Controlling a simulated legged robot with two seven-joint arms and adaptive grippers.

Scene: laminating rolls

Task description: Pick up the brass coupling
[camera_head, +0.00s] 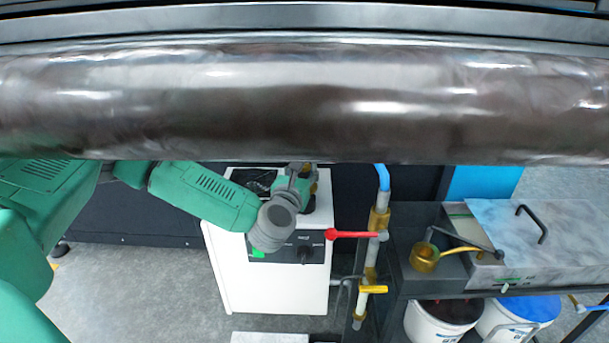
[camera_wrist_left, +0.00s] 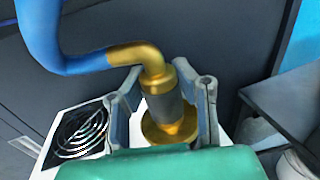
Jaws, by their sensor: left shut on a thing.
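The brass coupling (camera_wrist_left: 163,105) shows in the left wrist view, with a grey band around its middle and a wide brass flange at its lower end. A brass elbow (camera_wrist_left: 137,54) at its upper end joins a blue hose (camera_wrist_left: 45,35). My left gripper (camera_wrist_left: 163,98) is shut on the coupling, one finger on each side. In the head view my left gripper (camera_head: 301,178) is over the top of the white cabinet, just below the big roll. Only a little brass shows there; the roll and gripper hide the rest. I cannot tell whether the coupling touches the cabinet.
The large shiny roll (camera_head: 300,100) spans the head view above my arm. The white cabinet (camera_head: 270,285) has a black control panel. Right of it stand a pipe with a red lever (camera_head: 350,235), a brass cup (camera_head: 424,258) on a dark bench, and buckets (camera_head: 440,322).

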